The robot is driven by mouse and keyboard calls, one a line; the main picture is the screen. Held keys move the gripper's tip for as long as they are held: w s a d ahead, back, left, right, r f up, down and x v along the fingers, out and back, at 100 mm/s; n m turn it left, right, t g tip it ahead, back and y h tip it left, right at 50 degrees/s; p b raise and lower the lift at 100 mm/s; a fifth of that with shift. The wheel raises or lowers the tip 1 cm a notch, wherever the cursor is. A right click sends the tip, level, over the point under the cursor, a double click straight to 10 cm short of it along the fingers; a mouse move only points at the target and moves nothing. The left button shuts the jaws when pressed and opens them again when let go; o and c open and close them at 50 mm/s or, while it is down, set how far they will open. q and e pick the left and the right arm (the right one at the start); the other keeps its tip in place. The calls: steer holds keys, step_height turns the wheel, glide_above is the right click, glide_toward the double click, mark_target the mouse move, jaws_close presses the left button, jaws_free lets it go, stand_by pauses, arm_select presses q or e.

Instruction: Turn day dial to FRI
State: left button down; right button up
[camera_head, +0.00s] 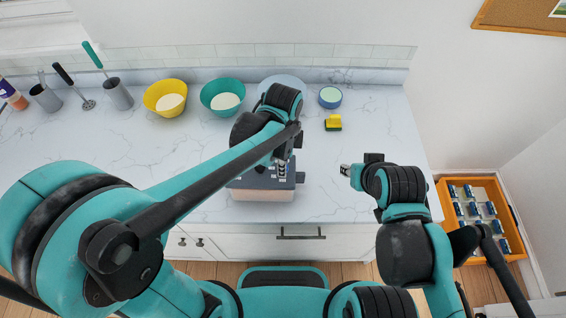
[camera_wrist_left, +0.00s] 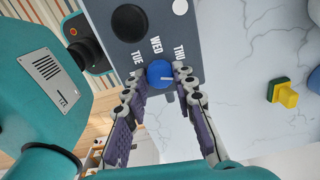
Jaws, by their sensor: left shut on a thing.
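The dial box (camera_head: 262,195) stands near the counter's front edge, with a dark grey top and a pale front. In the left wrist view its grey panel (camera_wrist_left: 118,58) shows the labels TUE, WED and THU around a blue dial (camera_wrist_left: 159,75). A white line on the dial points right, below THU. FRI cannot be read; the fingers cover part of the panel. My left gripper (camera_wrist_left: 160,77) is shut on the blue dial, one finger on each side. It also shows over the box in the head view (camera_head: 282,168). My right gripper (camera_head: 345,170) is right of the box, away from it; its jaws are too small to read.
A black round knob (camera_wrist_left: 129,23) and a white button (camera_wrist_left: 180,7) are on the panel. A yellow bowl (camera_head: 160,90), a teal bowl (camera_head: 212,90), a small blue bowl (camera_head: 331,104) and a sponge (camera_head: 333,125) are farther back. An orange crate (camera_head: 447,205) is at right.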

stand_by(0.3)
arm_select(q)
steer(key=c, duration=1.2)
jaws_free()
steer(key=shift+r, duration=0.1)
step_height(320, 180, up, 12)
steer(key=shift+f, duration=0.1)
steer(key=shift+f, duration=0.1)
